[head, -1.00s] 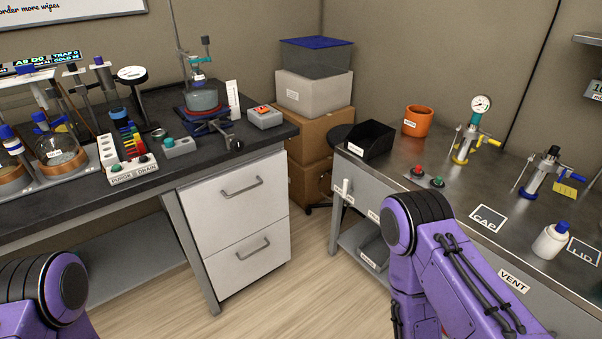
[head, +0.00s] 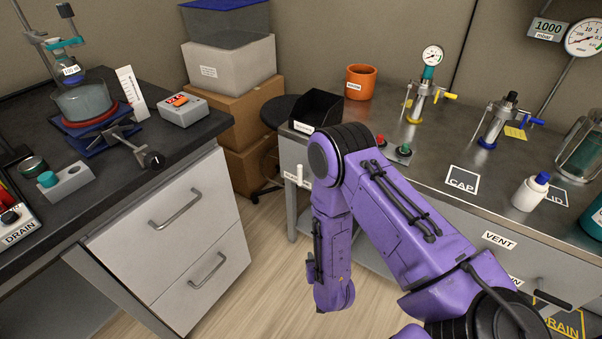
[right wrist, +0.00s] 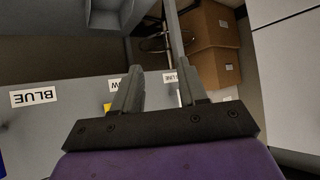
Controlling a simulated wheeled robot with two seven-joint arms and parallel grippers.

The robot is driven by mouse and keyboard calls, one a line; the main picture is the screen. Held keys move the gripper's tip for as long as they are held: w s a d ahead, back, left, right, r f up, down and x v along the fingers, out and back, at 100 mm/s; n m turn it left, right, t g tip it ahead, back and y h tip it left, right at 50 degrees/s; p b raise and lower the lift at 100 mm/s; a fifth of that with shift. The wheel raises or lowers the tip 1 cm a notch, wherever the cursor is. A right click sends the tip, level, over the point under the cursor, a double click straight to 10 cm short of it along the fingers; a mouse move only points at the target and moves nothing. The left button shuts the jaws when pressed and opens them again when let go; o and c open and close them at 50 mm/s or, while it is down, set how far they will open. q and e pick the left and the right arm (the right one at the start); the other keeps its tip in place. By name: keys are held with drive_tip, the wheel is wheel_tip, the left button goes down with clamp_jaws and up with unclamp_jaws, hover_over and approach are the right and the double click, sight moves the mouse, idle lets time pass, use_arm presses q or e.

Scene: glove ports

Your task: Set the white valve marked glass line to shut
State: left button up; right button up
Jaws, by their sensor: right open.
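A white valve handle (head: 300,174) stands upright at the left end of the right bench's front panel, with a small label beside it too small to read. My left gripper is out of view.
The right bench (head: 400,150) carries a black bin (head: 318,108), an orange pot (head: 360,82), a white bottle (head: 530,192) and gauges. A drawer unit (head: 175,240) stands left, with stacked boxes (head: 240,115) behind. Open floor lies between. A BLUE label (right wrist: 33,96) shows in the wrist view.

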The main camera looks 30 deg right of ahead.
drive_tip(key=w+d+r+t+h+b, duration=0.2)
drive_tip(key=w+t, duration=0.1)
drive_tip(key=w, duration=0.7)
drive_tip(key=m+t+h+b, duration=0.1)
drive_tip(key=t+h+b, duration=0.1)
drive_tip(key=t+h, duration=0.1)
approach(299, 171)
drive_tip(key=x, duration=1.1)
drive_tip(key=shift+s+d+r+b, duration=0.1)
drive_tip(key=shift+d+b, duration=0.05)
drive_tip(key=shift+b, duration=0.15)
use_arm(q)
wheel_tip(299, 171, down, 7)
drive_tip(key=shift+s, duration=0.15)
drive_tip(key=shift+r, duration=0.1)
use_arm(e)
clamp_jaws()
